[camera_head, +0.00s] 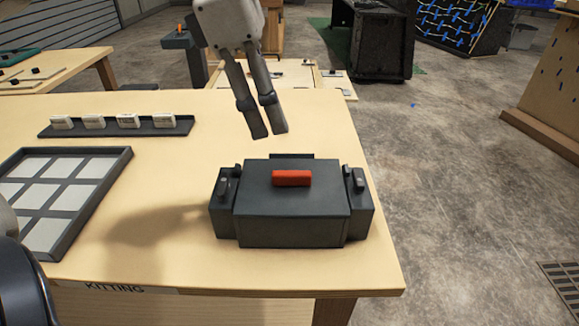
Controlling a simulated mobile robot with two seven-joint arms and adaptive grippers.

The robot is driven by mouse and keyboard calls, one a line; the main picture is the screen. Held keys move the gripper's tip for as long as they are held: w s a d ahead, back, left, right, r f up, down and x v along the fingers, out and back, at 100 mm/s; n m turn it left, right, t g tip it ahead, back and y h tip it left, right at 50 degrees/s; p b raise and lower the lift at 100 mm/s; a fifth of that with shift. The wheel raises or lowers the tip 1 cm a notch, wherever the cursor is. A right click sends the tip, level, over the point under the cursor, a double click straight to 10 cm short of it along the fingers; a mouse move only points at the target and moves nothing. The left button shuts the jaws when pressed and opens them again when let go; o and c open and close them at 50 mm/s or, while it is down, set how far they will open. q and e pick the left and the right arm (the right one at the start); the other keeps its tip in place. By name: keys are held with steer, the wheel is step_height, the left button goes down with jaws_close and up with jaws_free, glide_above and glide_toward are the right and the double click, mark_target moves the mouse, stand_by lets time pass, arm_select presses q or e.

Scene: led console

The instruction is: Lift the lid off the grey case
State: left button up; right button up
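The grey case (291,231) stands on the wooden table near its right end. Its flat dark grey lid (255,201) is on top, with a red handle (291,178) towards the lid's far side. Dark side blocks with small latch-like parts flank the case on the left and right. My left gripper (268,134) hangs above and behind the case, slightly left of the red handle, and does not touch it. Its two fingers point down with a narrow gap between the tips and nothing held. My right gripper does not show.
A compartment tray (121,158) lies on the table's left side. Behind it is a dark rack (185,125) with several white pieces. The table (170,273) is clear between tray and case. Its right edge is close to the case.

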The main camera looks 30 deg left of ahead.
mark_target(291, 172)
arm_select(q)
steer(key=x, duration=1)
steer(key=shift+d, duration=0.15)
jaws_close()
